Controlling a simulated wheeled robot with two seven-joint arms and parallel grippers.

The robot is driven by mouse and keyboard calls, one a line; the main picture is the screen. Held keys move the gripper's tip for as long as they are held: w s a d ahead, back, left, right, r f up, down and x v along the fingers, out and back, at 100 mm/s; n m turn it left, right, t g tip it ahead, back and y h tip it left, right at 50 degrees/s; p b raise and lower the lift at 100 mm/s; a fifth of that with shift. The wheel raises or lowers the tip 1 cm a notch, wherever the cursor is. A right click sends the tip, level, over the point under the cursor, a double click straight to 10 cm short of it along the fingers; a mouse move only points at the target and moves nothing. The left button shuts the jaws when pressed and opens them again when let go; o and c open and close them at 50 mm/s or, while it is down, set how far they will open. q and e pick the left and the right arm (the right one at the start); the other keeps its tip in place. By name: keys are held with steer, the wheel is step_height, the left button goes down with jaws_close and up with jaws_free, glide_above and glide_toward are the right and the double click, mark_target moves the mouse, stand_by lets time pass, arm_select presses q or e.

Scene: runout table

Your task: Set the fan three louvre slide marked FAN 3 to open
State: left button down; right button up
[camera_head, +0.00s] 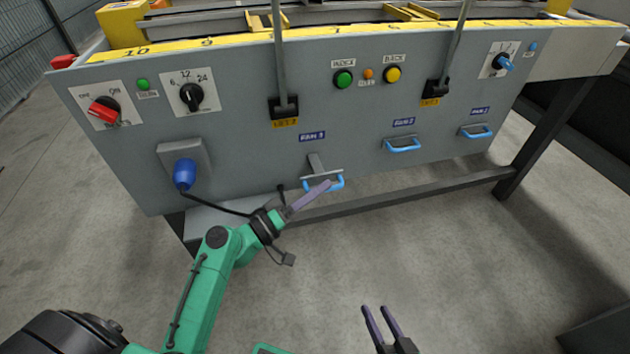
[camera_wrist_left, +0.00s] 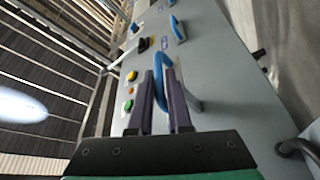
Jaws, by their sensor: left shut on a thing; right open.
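The FAN 3 louvre slide (camera_head: 337,184) sits below the blue FAN 3 label (camera_head: 312,136) on the grey panel. It has a blue loop handle, with a grey stem and plate between it and the panel, so it looks drawn out. My left gripper (camera_head: 316,194) is shut on that handle. In the left wrist view the blue handle (camera_wrist_left: 160,85) passes between the purple fingers (camera_wrist_left: 162,100). Part of the handle is hidden by the fingers. My right gripper (camera_head: 381,318) is open and empty, low in front of the panel.
The FAN 2 handle (camera_head: 402,146) and FAN 1 handle (camera_head: 477,132) lie to the right, close to the panel. A blue plug (camera_head: 184,173) with a black cable hangs left of my left gripper. Two upright levers (camera_head: 282,60) (camera_head: 456,45) rise above. The floor in front is clear.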

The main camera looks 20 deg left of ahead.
arm_select(q)
steer(key=c, duration=1.2)
jaws_free()
steer(key=shift+o, duration=0.2)
steer(key=v, duration=1.4)
steer(key=shift+s+a, duration=0.2)
steer(key=shift+f, duration=0.1)
